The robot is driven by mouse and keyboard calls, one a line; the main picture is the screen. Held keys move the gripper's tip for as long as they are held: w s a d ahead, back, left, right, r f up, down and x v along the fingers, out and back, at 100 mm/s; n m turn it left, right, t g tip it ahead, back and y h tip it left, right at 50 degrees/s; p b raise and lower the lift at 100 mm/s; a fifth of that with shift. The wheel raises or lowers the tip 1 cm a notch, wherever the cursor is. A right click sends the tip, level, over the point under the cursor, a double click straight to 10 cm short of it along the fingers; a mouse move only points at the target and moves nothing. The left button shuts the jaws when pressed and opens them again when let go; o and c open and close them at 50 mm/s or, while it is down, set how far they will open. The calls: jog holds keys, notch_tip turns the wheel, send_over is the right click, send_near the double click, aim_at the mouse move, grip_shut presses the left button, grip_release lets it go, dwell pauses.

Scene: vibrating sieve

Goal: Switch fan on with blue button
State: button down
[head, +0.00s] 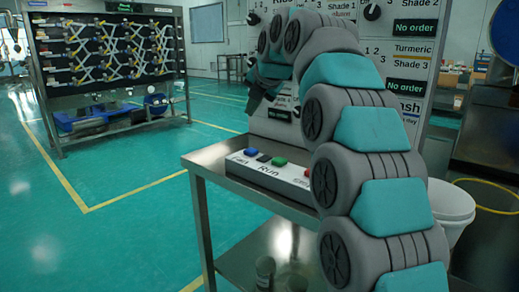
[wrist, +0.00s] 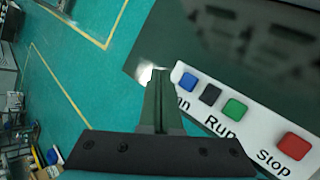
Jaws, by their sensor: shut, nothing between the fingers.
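The blue button (head: 251,151) is at the left end of a white control box (head: 268,172), above the label "Fan". A black button or switch (head: 264,156), a green button (head: 279,161) labelled "Run" and a red button (head: 307,172) follow to its right. In the wrist view the blue button (wrist: 188,81) lies just right of my gripper's fingertips (wrist: 159,72). The fingers are together and empty. In the head view my gripper (head: 252,103) hangs above the box, apart from the buttons. Whether the fan runs cannot be seen.
The box stands on a metal table (head: 215,160) with free surface to its left. A large panel of dials and order signs (head: 405,52) rises behind. A white bucket (head: 448,208) stands at the right. The green floor to the left is clear.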

aim_at(252, 151)
jog(key=shift+w+r+n, duration=0.15)
jog(key=shift+w+n, duration=0.15)
jog(key=shift+w, duration=0.1)
notch_tip(252, 151, down, 9)
jog(key=b, duration=0.6)
dwell(2.1)
jog(key=shift+f+b, duration=0.3)
jog(key=shift+b, duration=0.05)
jog(key=shift+f+b, duration=0.4)
jog(key=shift+f, duration=0.1)
dwell(0.7)
jog(key=shift+r, duration=0.1)
jog(key=shift+r+p, duration=0.5)
jog(key=shift+r, duration=0.35)
